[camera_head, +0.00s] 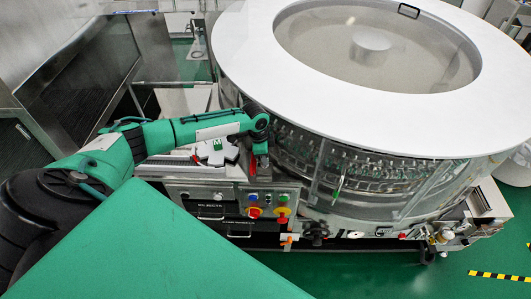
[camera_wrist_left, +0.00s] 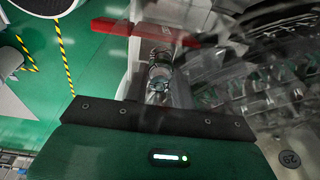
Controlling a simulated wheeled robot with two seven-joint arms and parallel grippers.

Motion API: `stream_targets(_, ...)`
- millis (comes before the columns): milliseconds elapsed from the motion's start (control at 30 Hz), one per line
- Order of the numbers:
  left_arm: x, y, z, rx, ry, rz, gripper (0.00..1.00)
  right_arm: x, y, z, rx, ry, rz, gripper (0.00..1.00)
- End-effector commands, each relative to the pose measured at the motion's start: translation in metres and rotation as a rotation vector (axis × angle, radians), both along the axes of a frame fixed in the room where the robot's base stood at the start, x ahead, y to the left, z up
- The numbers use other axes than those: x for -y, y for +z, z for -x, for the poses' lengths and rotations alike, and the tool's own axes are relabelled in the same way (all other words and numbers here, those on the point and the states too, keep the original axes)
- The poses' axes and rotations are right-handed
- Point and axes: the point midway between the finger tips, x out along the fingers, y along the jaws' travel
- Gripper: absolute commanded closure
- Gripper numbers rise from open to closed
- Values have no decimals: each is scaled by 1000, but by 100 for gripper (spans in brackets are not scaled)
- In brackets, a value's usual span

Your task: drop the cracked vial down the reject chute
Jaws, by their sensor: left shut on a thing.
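My left gripper (camera_head: 261,167) hangs at the washer's left front side, just above the control panel, at the end of my green arm. In the left wrist view it is shut on a clear glass vial (camera_wrist_left: 159,76), seen between a dark bar and a red bar. Any crack in the glass is too small to tell. The vial cannot be made out in the head view. I cannot clearly make out the reject chute; a front panel (camera_head: 208,194) below the gripper bears small lettering that is hard to read. My right gripper is not in view.
The round washer (camera_head: 365,150) with a white ring top and clear side wall fills the right, close beside my gripper. A control panel (camera_head: 267,203) with coloured knobs is below it. Green floor is open at the lower right.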

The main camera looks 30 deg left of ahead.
Motion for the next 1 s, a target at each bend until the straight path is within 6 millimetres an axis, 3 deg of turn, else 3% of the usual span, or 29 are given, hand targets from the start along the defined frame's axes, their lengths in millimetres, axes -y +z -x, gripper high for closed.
stream_targets(33, 4, -18, 12, -26, -5, 1, 96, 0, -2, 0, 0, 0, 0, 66)
stream_targets(400, 7, -25, 13, -27, -5, 5, 96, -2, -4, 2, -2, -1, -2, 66)
stream_targets(433, 7, -25, 13, -27, -5, 5, 71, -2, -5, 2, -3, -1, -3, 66)
stream_targets(533, 7, -25, 13, -27, -4, 5, 51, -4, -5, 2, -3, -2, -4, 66)
stream_targets(567, 7, -25, 13, -27, -4, 5, 49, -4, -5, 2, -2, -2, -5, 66)
stream_targets(867, 6, -25, 13, -27, -3, 6, 49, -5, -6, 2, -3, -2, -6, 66)
stream_targets(1000, 5, -16, 13, -24, -4, 7, 49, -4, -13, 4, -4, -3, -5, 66)
